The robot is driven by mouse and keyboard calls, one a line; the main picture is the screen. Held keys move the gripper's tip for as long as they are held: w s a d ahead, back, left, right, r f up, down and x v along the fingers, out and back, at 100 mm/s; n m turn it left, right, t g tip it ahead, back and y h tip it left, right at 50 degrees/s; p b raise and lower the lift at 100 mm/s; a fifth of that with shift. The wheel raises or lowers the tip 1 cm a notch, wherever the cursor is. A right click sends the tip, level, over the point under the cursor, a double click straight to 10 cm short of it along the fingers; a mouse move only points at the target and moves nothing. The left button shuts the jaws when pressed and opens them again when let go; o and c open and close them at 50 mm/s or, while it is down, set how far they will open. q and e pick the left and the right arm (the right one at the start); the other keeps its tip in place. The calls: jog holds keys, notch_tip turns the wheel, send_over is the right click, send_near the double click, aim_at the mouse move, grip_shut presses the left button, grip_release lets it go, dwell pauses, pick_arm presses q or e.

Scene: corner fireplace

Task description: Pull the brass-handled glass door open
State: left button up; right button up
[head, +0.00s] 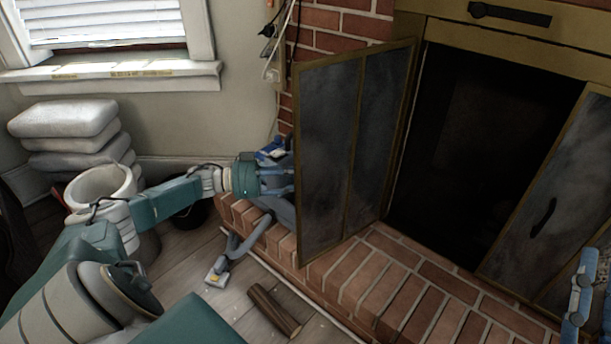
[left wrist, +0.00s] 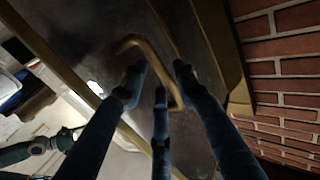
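The left glass door (head: 325,160), dark panes in a brass frame, stands swung out from the fireplace opening. My left gripper (head: 288,182) is at its left edge in the head view, its fingertips hidden by the door. In the left wrist view, the bent brass handle (left wrist: 153,58) lies across the dark pane (left wrist: 100,25). My left gripper's blue fingers (left wrist: 160,85) are spread around the lower part of this handle, with gaps visible; contact is unclear. My right gripper (head: 578,300) is partly in view at the lower right edge, apart from the left door.
The right glass door (head: 565,170) has a black handle (head: 543,217). A brick hearth (head: 350,290) runs below the doors. A log (head: 274,310) lies on the wood floor. A white pot (head: 100,185) and stacked cushions (head: 65,118) stand at left.

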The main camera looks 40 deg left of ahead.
pick_arm(q)
jog(key=v, duration=1.2)
jog(key=shift+r, duration=0.1)
dwell(0.4)
